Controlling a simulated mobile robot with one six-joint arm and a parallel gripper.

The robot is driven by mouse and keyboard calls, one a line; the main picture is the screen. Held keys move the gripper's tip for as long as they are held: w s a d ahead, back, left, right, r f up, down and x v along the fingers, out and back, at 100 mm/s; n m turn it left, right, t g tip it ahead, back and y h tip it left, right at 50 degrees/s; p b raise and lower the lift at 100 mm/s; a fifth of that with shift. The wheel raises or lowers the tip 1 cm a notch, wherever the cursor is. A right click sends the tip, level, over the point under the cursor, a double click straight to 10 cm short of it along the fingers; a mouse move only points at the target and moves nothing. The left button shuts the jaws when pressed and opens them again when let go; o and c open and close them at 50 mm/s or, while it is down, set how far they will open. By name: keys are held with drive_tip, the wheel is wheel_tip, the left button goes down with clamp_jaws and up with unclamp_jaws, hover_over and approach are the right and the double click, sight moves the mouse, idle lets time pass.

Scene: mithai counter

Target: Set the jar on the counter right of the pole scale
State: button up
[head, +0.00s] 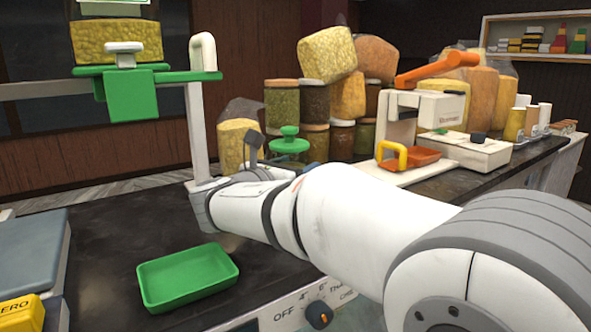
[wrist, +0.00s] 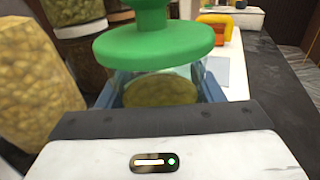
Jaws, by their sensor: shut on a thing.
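The jar shows in the wrist view as a clear body (wrist: 160,91) with yellow-green contents under a wide green knobbed lid (wrist: 155,45). My gripper (wrist: 159,88) is shut on it, one blue-grey finger on each side. In the head view its green lid (head: 288,146) shows beyond my wrist, and my arm hides the body. I cannot tell whether its base touches the counter. The pole scale, with a white pole (head: 197,125) and green arms (head: 132,98), stands at the left. The jar is right of this pole in the head view. The dark counter (head: 100,235) runs below.
Stacked jars (head: 315,102) and large yellow bags (head: 327,54) stand close behind the jar. A white machine with an orange lever (head: 436,69) and orange tray (head: 413,159) is to the right. A green tray (head: 187,276) lies in front. Dark counter is bare around the pole's foot.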

drive_tip(key=shift+f, duration=0.15)
drive_tip(key=o, duration=1.4)
drive_tip(key=shift+c, duration=0.2)
drive_tip(key=shift+r, duration=0.2)
drive_tip(key=v, duration=1.2)
drive_tip(key=shift+f+b, duration=0.1)
drive_tip(key=shift+b, duration=0.3)
